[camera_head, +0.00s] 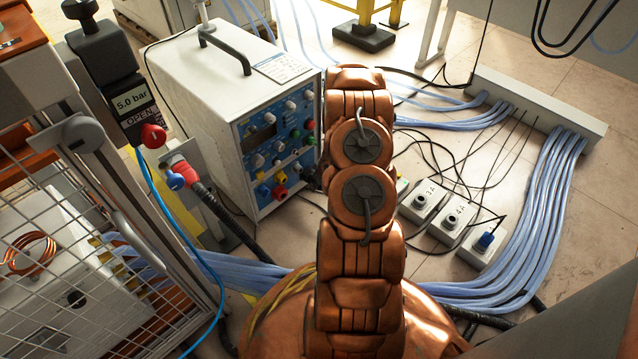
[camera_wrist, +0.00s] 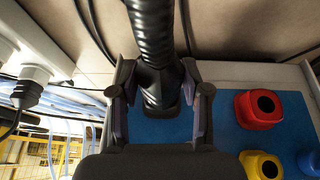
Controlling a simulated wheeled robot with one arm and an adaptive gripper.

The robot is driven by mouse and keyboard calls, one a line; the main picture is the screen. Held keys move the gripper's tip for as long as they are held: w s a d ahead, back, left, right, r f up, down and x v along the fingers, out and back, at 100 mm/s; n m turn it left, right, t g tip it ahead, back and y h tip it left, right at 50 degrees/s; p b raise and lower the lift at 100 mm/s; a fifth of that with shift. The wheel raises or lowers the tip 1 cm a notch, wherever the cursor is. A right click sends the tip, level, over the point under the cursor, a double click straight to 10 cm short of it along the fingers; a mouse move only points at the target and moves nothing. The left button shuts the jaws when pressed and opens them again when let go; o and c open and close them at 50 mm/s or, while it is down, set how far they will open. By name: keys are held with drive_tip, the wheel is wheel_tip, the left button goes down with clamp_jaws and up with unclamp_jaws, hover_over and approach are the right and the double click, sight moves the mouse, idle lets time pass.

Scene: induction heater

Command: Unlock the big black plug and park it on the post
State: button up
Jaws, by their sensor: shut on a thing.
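In the wrist view, the big black plug (camera_wrist: 162,92) has a thick ribbed black cable (camera_wrist: 153,30) running from its back to the top of the picture. My gripper (camera_wrist: 158,80) is shut on the plug, one finger on each side. The plug is in front of the blue panel (camera_wrist: 225,120); I cannot tell whether it is seated or locked. In the head view, my copper-coloured arm hides the gripper and plug. Small white boxes with dark round stubs (camera_head: 451,222) stand on the floor to the right; I cannot tell whether one is the post.
Red (camera_wrist: 259,108) and yellow (camera_wrist: 262,166) sockets are right of the plug. The white heater cabinet (camera_head: 215,80) stands left of my arm. Blue hoses (camera_head: 535,230) and thin black cables cross the floor. A wire mesh fence (camera_head: 75,240) is at left.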

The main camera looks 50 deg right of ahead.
drive_tip(key=shift+h+b, duration=0.4)
drive_tip(key=shift+b, duration=0.95)
drive_tip(key=shift+h, duration=0.3)
drive_tip(key=shift+s+a+f+n+h+b, duration=0.15)
drive_tip(key=shift+n+h+b, duration=0.2)
drive_tip(key=shift+h, duration=0.25)
drive_tip(key=shift+w+h, duration=0.2)
drive_tip(key=shift+h, duration=0.5)
drive_tip(key=shift+a+n+h, duration=0.2)
drive_tip(key=shift+n+h, duration=0.25)
drive_tip(key=shift+h, duration=1.05)
clamp_jaws()
drive_tip(key=shift+h, duration=0.4)
drive_tip(key=shift+f+h, duration=0.1)
drive_tip(key=shift+h, duration=0.2)
